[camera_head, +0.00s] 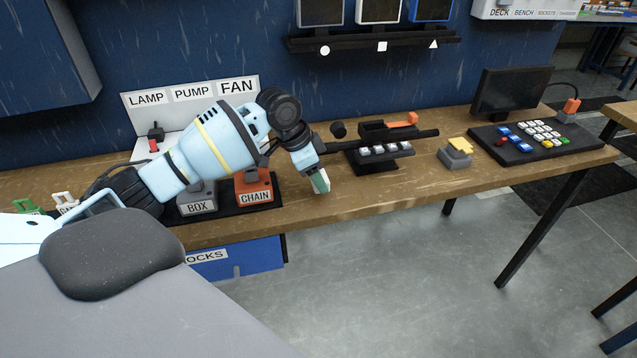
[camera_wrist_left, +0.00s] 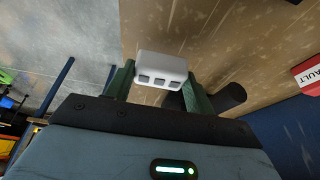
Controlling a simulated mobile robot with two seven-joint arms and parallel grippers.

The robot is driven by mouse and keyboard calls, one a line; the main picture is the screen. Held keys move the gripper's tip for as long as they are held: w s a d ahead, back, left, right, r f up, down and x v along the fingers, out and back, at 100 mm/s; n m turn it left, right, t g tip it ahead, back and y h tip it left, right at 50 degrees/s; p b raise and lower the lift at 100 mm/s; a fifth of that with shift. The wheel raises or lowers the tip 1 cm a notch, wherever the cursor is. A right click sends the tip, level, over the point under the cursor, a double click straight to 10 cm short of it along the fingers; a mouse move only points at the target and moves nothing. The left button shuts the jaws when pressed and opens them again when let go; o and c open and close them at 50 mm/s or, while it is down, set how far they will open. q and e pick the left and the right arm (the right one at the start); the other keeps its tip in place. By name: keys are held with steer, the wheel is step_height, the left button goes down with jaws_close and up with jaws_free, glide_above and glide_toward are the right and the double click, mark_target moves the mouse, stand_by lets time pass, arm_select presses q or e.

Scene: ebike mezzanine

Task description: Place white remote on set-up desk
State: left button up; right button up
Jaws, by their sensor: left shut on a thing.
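My left gripper (camera_head: 319,180) hangs low over the front part of the wooden desk (camera_head: 375,193). In the head view the remote is mostly hidden by the fingers. I cannot tell whether it touches the desk top. My right gripper is not in view.
Left of the gripper stand the orange CHAIN block (camera_head: 254,188) and grey BOX block (camera_head: 197,198). To the right are a black stand with grey keys (camera_head: 378,152), a yellow-topped button (camera_head: 457,152), a keypad console (camera_head: 533,141) and a monitor (camera_head: 511,91). The desk's front strip is clear.

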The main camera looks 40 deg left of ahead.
arm_select(q)
steer(key=shift+w, duration=0.2)
steer(key=shift+w+a, duration=0.1)
steer(key=shift+w, duration=0.1)
steer(key=shift+f, duration=1.75)
steer(key=o, duration=1)
steer(key=shift+f, duration=0.15)
steer(key=p+v, duration=0.1)
steer(key=v, duration=1.1)
